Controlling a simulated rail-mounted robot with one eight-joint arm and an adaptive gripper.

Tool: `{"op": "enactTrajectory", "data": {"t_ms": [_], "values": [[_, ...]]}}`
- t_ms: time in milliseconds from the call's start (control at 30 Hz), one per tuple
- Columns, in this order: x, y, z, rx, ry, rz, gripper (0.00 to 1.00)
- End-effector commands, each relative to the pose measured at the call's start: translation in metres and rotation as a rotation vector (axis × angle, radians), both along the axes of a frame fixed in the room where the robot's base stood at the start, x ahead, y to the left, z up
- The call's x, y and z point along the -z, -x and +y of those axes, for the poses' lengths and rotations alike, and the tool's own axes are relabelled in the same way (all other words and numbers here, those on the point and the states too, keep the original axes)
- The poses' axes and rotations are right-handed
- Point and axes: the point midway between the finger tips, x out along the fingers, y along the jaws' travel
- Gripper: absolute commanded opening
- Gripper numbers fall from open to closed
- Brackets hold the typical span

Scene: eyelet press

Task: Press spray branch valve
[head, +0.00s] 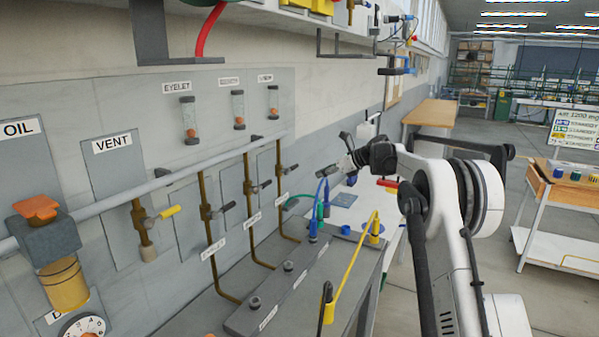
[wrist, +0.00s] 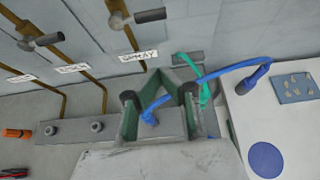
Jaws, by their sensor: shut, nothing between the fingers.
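The spray branch valve (head: 281,169) is on the rightmost of the three brown branch pipes on the wall, above the SPRAY label (head: 281,200). Its dark handle points to the right. In the wrist view the valve (wrist: 121,20) is at the top centre, with its grey handle (wrist: 151,15) pointing right and the SPRAY label (wrist: 138,55) below it. My gripper (head: 346,154) is shut and empty, to the right of the valve and apart from it. In the wrist view my gripper (wrist: 158,97) is below the valve and label, partly hiding the grey block.
Two more branch valves (head: 208,211) stand to the left. A long grey block (head: 270,290) with knobs lies below the pipes. Blue fittings (head: 313,232), green and blue hoses and a yellow post (head: 375,228) stand near my gripper. A white table (wrist: 285,120) is at right.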

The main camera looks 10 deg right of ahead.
Motion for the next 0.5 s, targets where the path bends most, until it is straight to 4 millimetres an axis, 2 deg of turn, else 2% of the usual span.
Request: {"op": "enactTrajectory", "data": {"t_ms": [333,500], "values": [[0.001,-0.001,0.001,-0.001,0.001,-0.001,0.00],[0.008,-0.010,0.012,-0.001,0.001,-0.001,0.00]]}}
